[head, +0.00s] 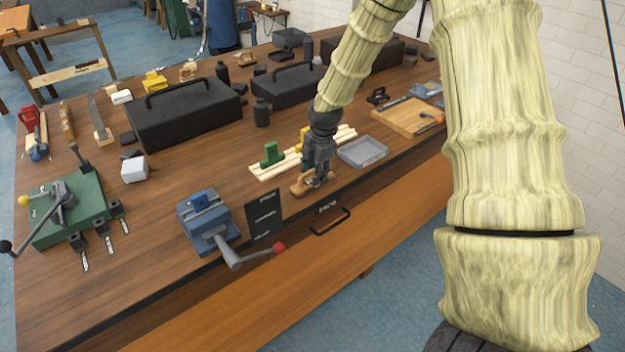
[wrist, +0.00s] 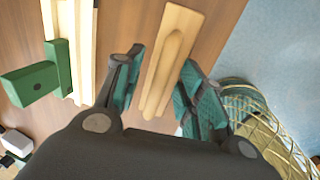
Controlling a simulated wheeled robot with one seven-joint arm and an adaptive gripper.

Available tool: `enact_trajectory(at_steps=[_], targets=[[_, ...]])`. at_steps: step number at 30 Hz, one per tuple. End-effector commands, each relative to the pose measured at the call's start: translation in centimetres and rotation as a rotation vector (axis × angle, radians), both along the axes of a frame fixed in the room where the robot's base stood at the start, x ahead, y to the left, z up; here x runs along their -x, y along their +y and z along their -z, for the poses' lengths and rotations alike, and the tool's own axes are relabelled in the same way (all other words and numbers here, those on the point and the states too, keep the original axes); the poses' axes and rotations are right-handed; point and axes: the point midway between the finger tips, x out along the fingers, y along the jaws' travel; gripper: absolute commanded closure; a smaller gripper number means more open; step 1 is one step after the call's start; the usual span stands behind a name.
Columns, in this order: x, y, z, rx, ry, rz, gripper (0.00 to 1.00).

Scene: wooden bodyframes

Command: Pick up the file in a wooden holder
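A light wooden holder (head: 300,186) with a long rounded raised grip lies near the front edge of the workbench. It also shows in the wrist view (wrist: 172,50), running lengthwise between my fingers. No metal file face shows on it from above. My gripper (head: 317,180) is over the holder, pointing down. In the wrist view my gripper (wrist: 162,62) is open, with one teal-padded finger on each side of the holder. A gap shows on the left side; contact on the right cannot be told. Part of the holder is hidden behind my gripper in the head view.
Pale wooden strips with a green clamp (head: 272,154) lie just behind left. A grey tray (head: 362,152) is close on the right. The bench's front edge is near.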

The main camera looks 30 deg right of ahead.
Motion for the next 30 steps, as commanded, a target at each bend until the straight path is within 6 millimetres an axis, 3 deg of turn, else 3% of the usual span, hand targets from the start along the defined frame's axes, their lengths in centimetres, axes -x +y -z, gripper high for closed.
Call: enact_trajectory(at_steps=[11,17,30], targets=[[-0.11,0.02,0.42,0.0,-0.001,0.0,0.63],[-0.1,0.02,0.41,0.0,-0.001,0.0,0.99],[-0.12,0.0,0.16,0.0,-0.002,0.0,1.0]])
